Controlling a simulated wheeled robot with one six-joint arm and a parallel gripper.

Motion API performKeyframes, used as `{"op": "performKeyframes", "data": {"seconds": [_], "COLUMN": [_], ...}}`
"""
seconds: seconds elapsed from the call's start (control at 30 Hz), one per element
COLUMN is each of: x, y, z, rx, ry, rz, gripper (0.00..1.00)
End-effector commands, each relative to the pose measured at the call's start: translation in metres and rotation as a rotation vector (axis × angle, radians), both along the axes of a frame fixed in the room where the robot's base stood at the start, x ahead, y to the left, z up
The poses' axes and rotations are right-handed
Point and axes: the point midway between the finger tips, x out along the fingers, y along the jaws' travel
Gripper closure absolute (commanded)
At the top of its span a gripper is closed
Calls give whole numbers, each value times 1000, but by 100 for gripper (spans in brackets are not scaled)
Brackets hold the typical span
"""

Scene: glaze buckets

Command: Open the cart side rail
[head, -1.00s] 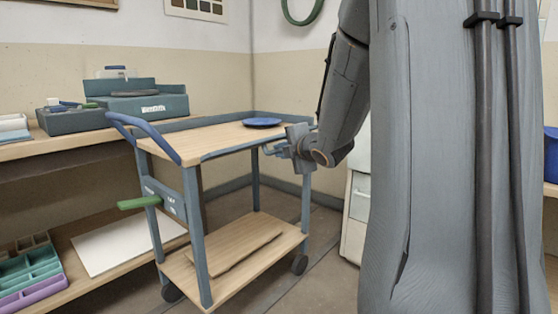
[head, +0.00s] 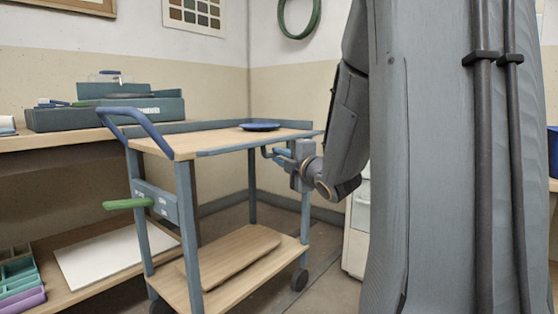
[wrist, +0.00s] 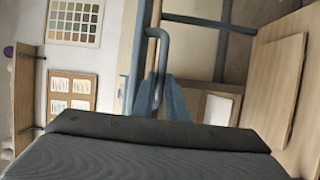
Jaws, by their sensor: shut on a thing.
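The cart (head: 220,270) has blue legs, wooden shelves and a blue side rail (head: 235,148) along the near edge of its top. A bent blue handle (head: 266,153) shows below the rail, toward its right end. My gripper (head: 285,155) reaches it from the right and is shut on this handle. In the wrist view the handle (wrist: 164,50) runs down between the two blue-grey fingers of my gripper (wrist: 158,98). The rail still lies close along the top's edge. Its latch or hinge cannot be made out.
A blue plate (head: 260,126) lies on the cart top. A curved blue push handle (head: 140,130) and a green lever (head: 129,203) stick out at the cart's left. A workbench (head: 60,138) stands behind, and a white cabinet (head: 357,230) stands behind my arm.

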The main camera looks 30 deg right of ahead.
Motion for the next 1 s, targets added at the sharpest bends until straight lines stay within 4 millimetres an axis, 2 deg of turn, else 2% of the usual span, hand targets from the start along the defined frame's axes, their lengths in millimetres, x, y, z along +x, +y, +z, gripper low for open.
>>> {"op": "performKeyframes", "data": {"seconds": [0.33,0.37,0.4,0.7,0.87,1.0], "x": [0,0,0,-2,-18,-42], "y": [0,0,0,-1,0,1], "z": [2,2,2,2,3,3], "rx": [0,0,0,0,0,2], "ry": [-6,-6,-5,-3,-2,-1], "rz": [1,1,1,-1,-3,-3], "gripper": [100,84,80,80,80,80]}}
